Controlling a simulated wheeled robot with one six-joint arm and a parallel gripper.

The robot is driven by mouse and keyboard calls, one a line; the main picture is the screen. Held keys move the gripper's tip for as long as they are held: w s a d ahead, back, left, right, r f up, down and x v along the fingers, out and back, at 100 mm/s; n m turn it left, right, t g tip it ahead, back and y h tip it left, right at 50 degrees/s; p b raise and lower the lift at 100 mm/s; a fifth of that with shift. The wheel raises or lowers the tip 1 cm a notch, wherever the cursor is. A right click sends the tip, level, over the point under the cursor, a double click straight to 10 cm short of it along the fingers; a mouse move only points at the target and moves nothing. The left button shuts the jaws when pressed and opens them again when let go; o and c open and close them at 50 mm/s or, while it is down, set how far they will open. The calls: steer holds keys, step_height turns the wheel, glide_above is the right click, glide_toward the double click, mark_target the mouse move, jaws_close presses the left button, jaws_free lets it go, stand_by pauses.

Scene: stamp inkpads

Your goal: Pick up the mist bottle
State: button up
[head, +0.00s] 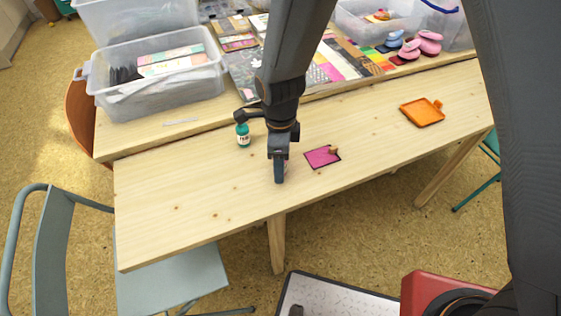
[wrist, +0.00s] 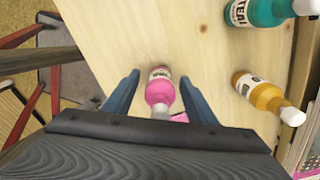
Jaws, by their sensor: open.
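My gripper (head: 279,170) points down over the near part of the table. In the wrist view its two blue fingers (wrist: 161,82) are open, one on each side of a pink bottle (wrist: 160,90). I see no grip on that bottle; its label is too small to read. In the head view my gripper mostly hides it. An amber bottle (wrist: 265,97) is right of the fingers. I cannot tell which one is called mist.
An orange tray (head: 422,114) lies farther right. Clear bins (head: 160,103) stand along the back. The table's left front (head: 190,215) is clear.

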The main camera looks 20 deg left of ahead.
steer(key=c, duration=1.2)
steer(key=shift+r, duration=0.1)
steer(key=shift+c, duration=0.2)
